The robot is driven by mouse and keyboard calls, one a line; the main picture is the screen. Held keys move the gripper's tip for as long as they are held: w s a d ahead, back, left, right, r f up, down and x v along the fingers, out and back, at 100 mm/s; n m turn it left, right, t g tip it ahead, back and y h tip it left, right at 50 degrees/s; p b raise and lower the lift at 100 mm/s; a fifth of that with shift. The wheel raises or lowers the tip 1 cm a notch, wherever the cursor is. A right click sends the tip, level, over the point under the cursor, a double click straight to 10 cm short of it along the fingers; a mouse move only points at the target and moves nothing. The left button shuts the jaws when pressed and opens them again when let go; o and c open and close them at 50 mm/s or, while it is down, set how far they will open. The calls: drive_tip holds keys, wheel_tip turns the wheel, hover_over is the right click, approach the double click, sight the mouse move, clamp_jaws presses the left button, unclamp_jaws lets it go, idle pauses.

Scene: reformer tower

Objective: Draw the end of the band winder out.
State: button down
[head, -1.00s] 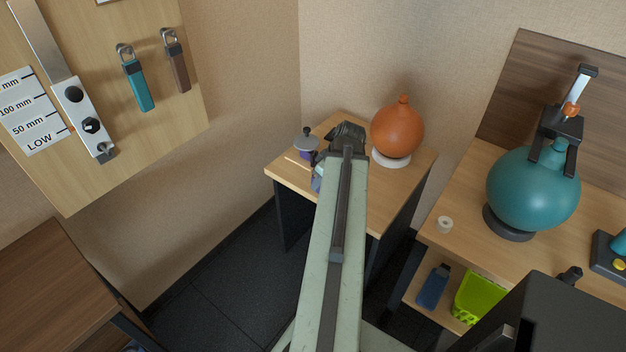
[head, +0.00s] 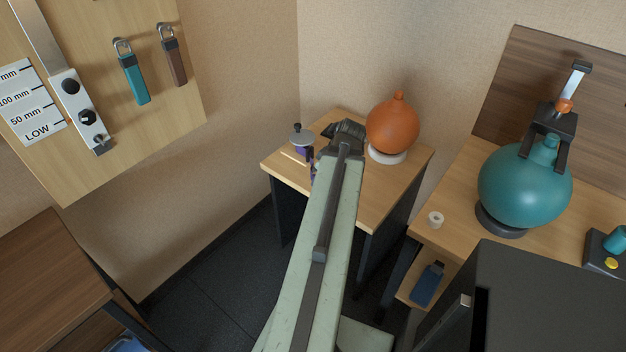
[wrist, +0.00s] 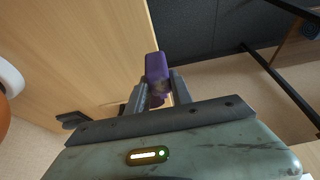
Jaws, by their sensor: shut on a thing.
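The band winder (head: 302,138) stands on the small wooden table, with a grey disc and dark knob on top and a purple body below. My arm reaches over this table and hides part of the space beside the winder. In the wrist view, my gripper (wrist: 157,92) is shut on a purple piece (wrist: 156,68), which looks like the end of the band winder. That piece sticks out beyond the fingertips, near the table edge. In the head view, a bit of purple shows beside my arm below the winder. The link between it and the winder is not clear.
An orange round flask (head: 392,126) stands on a white ring just right of my arm. On the right bench are a teal flask (head: 525,188) and a small white roll (head: 436,219). A wall board (head: 165,110) hangs at left. Dark floor lies between the furniture.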

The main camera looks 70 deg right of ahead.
drive_tip(key=shift+s+d+f+b, duration=0.25)
drive_tip(key=shift+s+d, duration=0.4)
drive_tip(key=shift+s, duration=0.35)
drive_tip(key=shift+s+d+f+b, duration=0.25)
drive_tip(key=shift+s+d, duration=0.4)
drive_tip(key=shift+s, duration=0.35)
drive_tip(key=shift+s+d+f+b, duration=0.15)
drive_tip(key=shift+s+d+f, duration=0.1)
drive_tip(key=shift+s+d, duration=0.6)
drive_tip(key=shift+s+a, duration=0.15)
drive_tip(key=shift+a, duration=0.05)
drive_tip(key=shift+s+d+f+b, duration=0.3)
drive_tip(key=shift+s+d, duration=0.5)
drive_tip(key=shift+s, duration=0.4)
drive_tip(key=shift+s+d+f+b, duration=0.3)
drive_tip(key=shift+s+d, duration=0.5)
drive_tip(key=shift+s, duration=0.45)
drive_tip(key=shift+s+d+f+b, duration=0.3)
drive_tip(key=shift+s+d, duration=0.5)
drive_tip(key=shift+s, duration=0.4)
drive_tip(key=shift+f, duration=0.15)
drive_tip(key=shift+f+b, duration=0.4)
drive_tip(key=shift+b, duration=0.15)
